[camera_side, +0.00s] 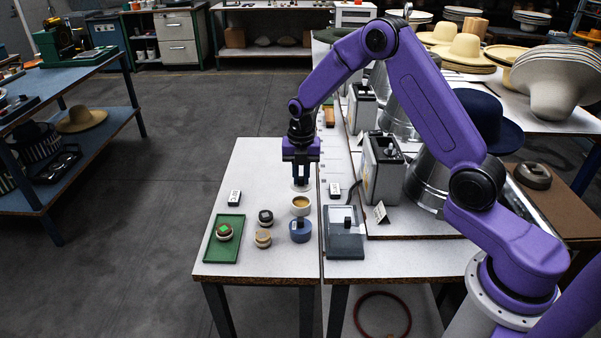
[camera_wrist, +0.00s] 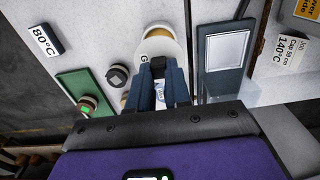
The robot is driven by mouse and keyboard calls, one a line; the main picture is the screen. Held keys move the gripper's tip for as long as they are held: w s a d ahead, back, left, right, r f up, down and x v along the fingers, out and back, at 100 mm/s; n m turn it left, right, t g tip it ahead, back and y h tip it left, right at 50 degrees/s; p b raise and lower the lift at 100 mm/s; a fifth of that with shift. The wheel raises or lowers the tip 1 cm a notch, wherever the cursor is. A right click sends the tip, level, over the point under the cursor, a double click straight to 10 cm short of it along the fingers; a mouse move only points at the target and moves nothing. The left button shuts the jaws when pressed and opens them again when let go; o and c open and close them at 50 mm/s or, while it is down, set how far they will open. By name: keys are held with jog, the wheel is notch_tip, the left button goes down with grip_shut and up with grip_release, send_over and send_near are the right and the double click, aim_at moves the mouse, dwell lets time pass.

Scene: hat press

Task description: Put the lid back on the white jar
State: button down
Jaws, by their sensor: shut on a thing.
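The white jar (camera_side: 300,206) stands open on the white table, with tan contents showing at its mouth. My gripper (camera_side: 301,182) points down just above and behind the jar in the side view. It is shut on the white lid (camera_side: 301,188), a small pale disc under the fingertips. In the wrist view the lid (camera_wrist: 152,48) shows as a white disc with a letter, ahead of my gripper (camera_wrist: 159,68). The fingers hide its middle. The lid looks apart from the jar; the exact gap is hard to tell.
A blue jar (camera_side: 300,231) stands in front of the white jar. A dark-topped jar (camera_side: 265,217) and a tan jar (camera_side: 263,239) are to the left. A green tray (camera_side: 211,256) holds a green-topped jar (camera_side: 224,232). A grey device (camera_side: 344,245) is at right.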

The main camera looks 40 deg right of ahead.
aim_at(301, 185)
jog(key=shift+f, duration=2.35)
jog(key=shift+f, duration=0.2)
dwell(0.4)
jog(key=c, duration=0.5)
grip_release()
jog(key=shift+r, duration=3.5)
